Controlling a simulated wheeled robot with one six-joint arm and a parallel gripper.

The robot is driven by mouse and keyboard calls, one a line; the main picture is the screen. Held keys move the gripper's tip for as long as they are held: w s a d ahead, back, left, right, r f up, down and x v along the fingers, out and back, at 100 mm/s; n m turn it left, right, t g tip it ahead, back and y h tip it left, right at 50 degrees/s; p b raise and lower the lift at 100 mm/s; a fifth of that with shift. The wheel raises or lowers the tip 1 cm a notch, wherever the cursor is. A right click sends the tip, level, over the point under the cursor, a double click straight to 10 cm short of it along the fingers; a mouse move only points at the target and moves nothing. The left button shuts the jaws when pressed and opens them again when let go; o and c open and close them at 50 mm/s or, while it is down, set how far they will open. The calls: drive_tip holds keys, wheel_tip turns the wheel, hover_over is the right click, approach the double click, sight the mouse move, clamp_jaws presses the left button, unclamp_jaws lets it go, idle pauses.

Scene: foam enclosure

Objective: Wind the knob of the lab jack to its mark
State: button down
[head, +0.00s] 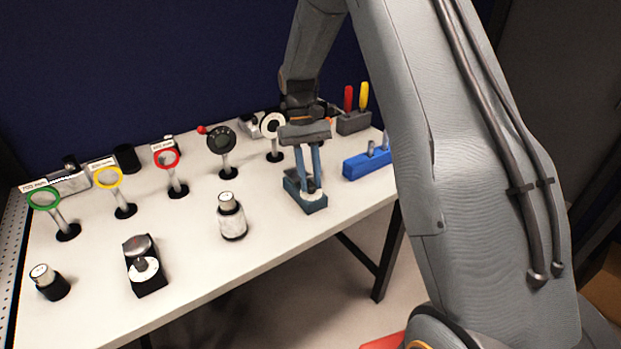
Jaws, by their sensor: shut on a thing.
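The lab jack (297,192) is a low dark teal block near the table's front edge, right of centre in the head view. A small white round part (314,196), seemingly its knob or dial, shows at its right side. My gripper (311,188) reaches down from above, its two long blue-grey fingers ending at the jack. It is shut on the knob, which the fingertips mostly hide. The mark cannot be made out.
A blue block with metal pegs (366,163) stands close to the right. A white ring on a post (271,125) and a black dial (222,139) stand behind to the left. A white-and-black cylinder (231,217) is to the left, with clear table between.

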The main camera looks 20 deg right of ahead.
drive_tip(key=c, duration=1.6)
unclamp_jaws()
drive_tip(key=shift+o, duration=0.2)
drive_tip(key=b+v, duration=0.2)
drive_tip(key=v, duration=0.5)
drive_tip(key=shift+r+b, duration=0.35)
drive_tip(key=shift+b, duration=0.05)
drive_tip(key=shift+w, duration=0.15)
